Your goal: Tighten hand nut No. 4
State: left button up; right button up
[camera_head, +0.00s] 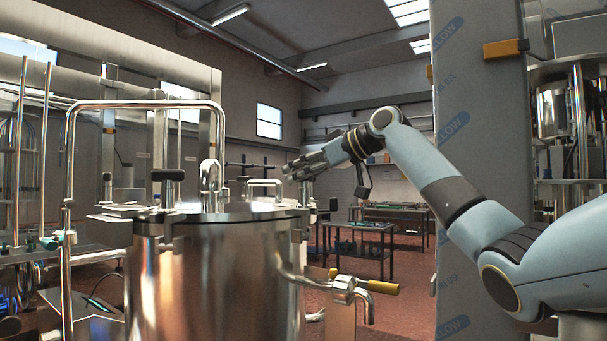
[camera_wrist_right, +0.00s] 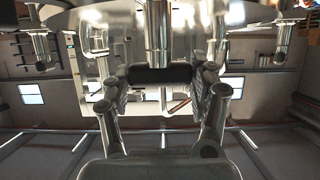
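A steel vessel (camera_head: 215,275) with a flat lid stands in front of me in the head view. T-shaped hand nuts with dark crossbars sit around its lid; one (camera_head: 168,176) is at the near left. My right gripper (camera_head: 291,170) is at the lid's far right. In the right wrist view its fingers (camera_wrist_right: 160,86) are spread to either side of a hand nut's dark crossbar (camera_wrist_right: 160,74), close to its ends; firm contact is not clear. Other hand nuts (camera_wrist_right: 40,48) (camera_wrist_right: 283,42) show on both sides. No number is readable. My left gripper is out of view.
A tall steel pipe frame (camera_head: 68,190) rises at the vessel's left. A side pipe with a yellow handle (camera_head: 378,286) sticks out at its right. A film-wrapped panel (camera_head: 480,110) stands behind my right arm. Dark tables (camera_head: 358,250) stand farther back.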

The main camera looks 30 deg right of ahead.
jog(key=c, duration=0.6)
jog(key=shift+o, duration=0.2)
jog(key=shift+m+h, duration=0.3)
jog(key=m+t+h, duration=0.1)
jog(key=m+h, duration=0.2)
jog(key=h, duration=0.1)
jog(key=shift+a+m, duration=0.15)
jog(key=shift+m, duration=0.25)
jog(key=m+g+h, duration=0.1)
jog(key=m+h, duration=0.4)
jog(key=h, duration=0.1)
jog(key=shift+m, duration=0.3)
jog(key=m+g+h, duration=0.5)
jog(key=m, duration=0.1)
jog(key=shift+h, duration=0.4)
jog(key=m+g+h, duration=0.1)
jog(key=m+g, duration=0.2)
jog(key=shift+r+h, duration=0.1)
jog(key=shift+h, duration=0.2)
jog(key=shift+m+g+h, duration=0.3)
jog(key=shift+m+g, duration=0.9)
jog(key=shift+g, duration=0.4)
jog(key=shift+m+g, duration=0.4)
jog(key=shift+g, duration=0.1)
